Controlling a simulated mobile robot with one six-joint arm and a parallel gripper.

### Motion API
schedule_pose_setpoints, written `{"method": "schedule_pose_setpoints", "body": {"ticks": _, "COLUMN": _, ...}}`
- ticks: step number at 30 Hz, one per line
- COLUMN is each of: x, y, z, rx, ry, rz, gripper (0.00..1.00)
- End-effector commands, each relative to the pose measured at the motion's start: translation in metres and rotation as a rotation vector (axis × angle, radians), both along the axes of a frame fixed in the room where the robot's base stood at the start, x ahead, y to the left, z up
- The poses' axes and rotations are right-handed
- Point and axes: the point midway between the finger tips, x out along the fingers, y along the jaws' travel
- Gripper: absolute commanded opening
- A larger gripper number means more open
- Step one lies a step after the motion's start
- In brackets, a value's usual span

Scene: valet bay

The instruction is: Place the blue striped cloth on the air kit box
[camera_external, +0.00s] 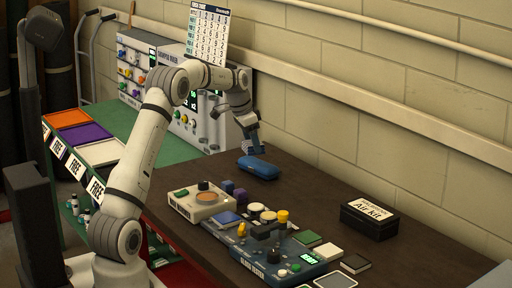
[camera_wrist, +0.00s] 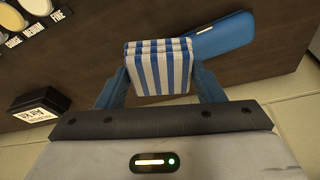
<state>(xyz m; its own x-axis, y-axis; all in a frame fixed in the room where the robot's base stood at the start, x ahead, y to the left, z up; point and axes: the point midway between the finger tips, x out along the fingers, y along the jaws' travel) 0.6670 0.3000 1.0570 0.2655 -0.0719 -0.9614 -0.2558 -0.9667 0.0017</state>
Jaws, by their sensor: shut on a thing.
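The blue striped cloth (camera_wrist: 158,70) is a folded blue-and-white square, seen in the wrist view between the two blue fingers of my gripper (camera_wrist: 160,88). My gripper is shut on it. In the external view my gripper (camera_external: 252,142) hangs over the brown table near the back wall, and the cloth (camera_external: 250,150) shows only as a small patch at its fingertips. The air kit box (camera_external: 369,220) is a black box with a white label, on the table's right part, well apart from my gripper. It also shows in the wrist view (camera_wrist: 38,103), at the left.
A blue case (camera_external: 259,167) lies just below my gripper. A blue device with knobs (camera_external: 272,246) and a beige unit (camera_external: 201,201) stand along the table's front, with several pads and discs. Bare brown table (camera_external: 318,193) lies between the case and the box.

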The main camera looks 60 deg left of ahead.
Motion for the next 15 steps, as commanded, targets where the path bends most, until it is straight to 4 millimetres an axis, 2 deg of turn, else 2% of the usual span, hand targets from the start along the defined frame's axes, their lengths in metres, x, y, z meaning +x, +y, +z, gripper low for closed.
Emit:
{"method": "schedule_pose_setpoints", "body": {"ticks": 1, "x": 0.014, "y": -0.029, "z": 0.007, "rx": 0.000, "ry": 0.001, "rz": -0.019, "gripper": 0.39}}
{"method": "schedule_pose_setpoints", "body": {"ticks": 6, "x": 0.049, "y": -0.115, "z": 0.016, "rx": 0.003, "ry": 0.002, "rz": -0.048, "gripper": 0.39}}
{"method": "schedule_pose_setpoints", "body": {"ticks": 10, "x": 0.068, "y": -0.183, "z": 0.024, "rx": 0.005, "ry": 0.000, "rz": -0.070, "gripper": 0.39}}
{"method": "schedule_pose_setpoints", "body": {"ticks": 15, "x": 0.081, "y": -0.274, "z": 0.033, "rx": 0.003, "ry": -0.006, "rz": -0.101, "gripper": 0.39}}
